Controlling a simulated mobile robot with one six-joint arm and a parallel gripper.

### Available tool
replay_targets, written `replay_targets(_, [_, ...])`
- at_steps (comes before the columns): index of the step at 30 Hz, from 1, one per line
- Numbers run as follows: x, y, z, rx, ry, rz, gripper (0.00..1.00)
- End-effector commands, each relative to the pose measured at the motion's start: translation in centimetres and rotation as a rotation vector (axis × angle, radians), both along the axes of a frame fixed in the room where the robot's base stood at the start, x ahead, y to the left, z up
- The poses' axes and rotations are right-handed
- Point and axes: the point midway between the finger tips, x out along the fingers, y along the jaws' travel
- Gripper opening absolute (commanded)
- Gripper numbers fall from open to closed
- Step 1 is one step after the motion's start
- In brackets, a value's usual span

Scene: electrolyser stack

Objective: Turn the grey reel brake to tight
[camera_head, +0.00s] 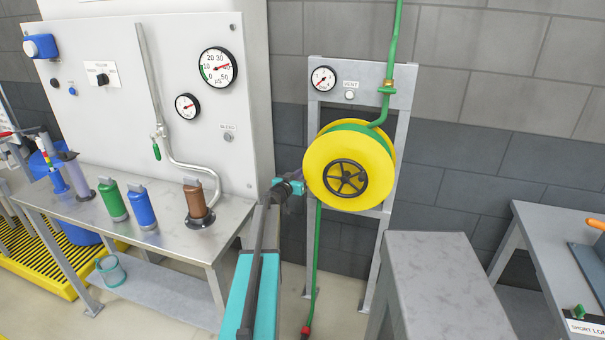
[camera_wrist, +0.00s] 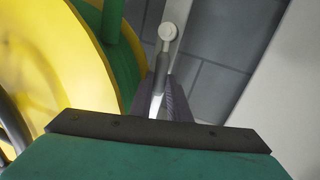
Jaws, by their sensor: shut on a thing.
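The yellow reel (camera_head: 324,158) with its black handwheel and green hose stands upright on a grey frame in the head view. In the wrist view its yellow rim (camera_wrist: 60,65) fills the left side. The grey reel brake (camera_wrist: 167,33) is a slim lever with a round end, right of the reel in the wrist view. My gripper (camera_wrist: 166,103) is shut on the lever's lower part. In the head view my gripper (camera_head: 301,187) is at the reel's left edge, and the brake is hidden there. No marks for its position are readable.
A gauge panel (camera_head: 190,60) and a steel bench with bottles (camera_head: 115,203) stand at the left. A grey block (camera_head: 437,275) stands close at the right, in front of the reel frame. A green hose (camera_head: 317,260) hangs below the reel.

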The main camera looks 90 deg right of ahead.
Motion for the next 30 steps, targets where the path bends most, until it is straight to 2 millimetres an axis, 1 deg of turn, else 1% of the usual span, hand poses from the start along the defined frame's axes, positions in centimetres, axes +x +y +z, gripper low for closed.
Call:
replay_targets(3, [0.0,0.1,-0.3,0.002,-0.005,0.001,0.0])
replay_targets(4, [-0.1,0.1,-0.3,0.002,-0.004,0.0,0.2])
replay_targets(6, [-0.2,0.0,-0.3,0.003,-0.003,-0.001,0.31])
replay_targets(7, [-0.2,0.0,-0.3,0.003,-0.003,-0.001,0.35])
replay_targets(20, [-0.3,0.2,-0.1,0.002,-0.001,-0.002,0.35])
replay_targets(26, [0.2,1.2,-0.1,0.001,-0.002,-0.002,0.35])
replay_targets(30, [0.7,2.4,0.0,0.002,-0.001,-0.002,0.35])
